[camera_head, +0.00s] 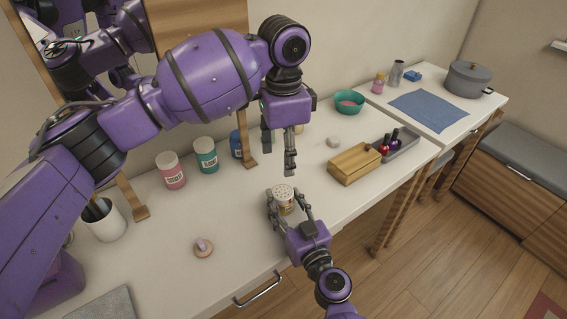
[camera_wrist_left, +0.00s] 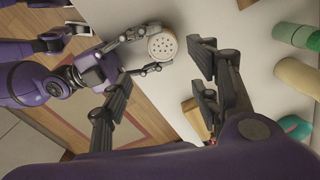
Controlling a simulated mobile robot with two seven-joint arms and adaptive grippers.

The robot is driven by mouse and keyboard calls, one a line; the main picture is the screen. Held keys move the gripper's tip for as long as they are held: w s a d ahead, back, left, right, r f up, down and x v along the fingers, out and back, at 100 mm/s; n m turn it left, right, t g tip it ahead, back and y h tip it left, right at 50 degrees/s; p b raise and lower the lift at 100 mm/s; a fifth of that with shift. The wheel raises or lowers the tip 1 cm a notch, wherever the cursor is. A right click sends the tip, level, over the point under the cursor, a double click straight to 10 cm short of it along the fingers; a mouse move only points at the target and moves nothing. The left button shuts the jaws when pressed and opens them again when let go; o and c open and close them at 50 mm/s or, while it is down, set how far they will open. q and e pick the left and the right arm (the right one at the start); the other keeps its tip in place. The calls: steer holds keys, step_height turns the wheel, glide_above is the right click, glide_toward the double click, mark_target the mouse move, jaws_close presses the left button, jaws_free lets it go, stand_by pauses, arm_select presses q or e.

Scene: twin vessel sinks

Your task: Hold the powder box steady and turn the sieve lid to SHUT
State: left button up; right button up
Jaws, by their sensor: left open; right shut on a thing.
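The powder box (camera_head: 285,206) stands on the white counter with its sieve lid (camera_head: 283,192) on top, pale and dotted with holes. My right gripper (camera_head: 289,213) is shut around the box's sides from the front. My left gripper (camera_head: 280,165) is open and empty, pointing down above and slightly behind the lid, apart from it. In the left wrist view the lid (camera_wrist_left: 162,45) faces the camera beyond the open fingers (camera_wrist_left: 160,85), with the right gripper (camera_wrist_left: 138,52) at its side. I cannot read any marking on the lid.
A wooden box (camera_head: 355,164), a tray with nail polish bottles (camera_head: 400,147) and a white round thing (camera_head: 333,141) lie to the right. Pink (camera_head: 171,171) and teal (camera_head: 206,155) jars stand at the back left. A small knobbed disc (camera_head: 203,247) lies at front left.

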mark_target(283, 193)
arm_select(q)
step_height(283, 193, down, 12)
stand_by(0.6)
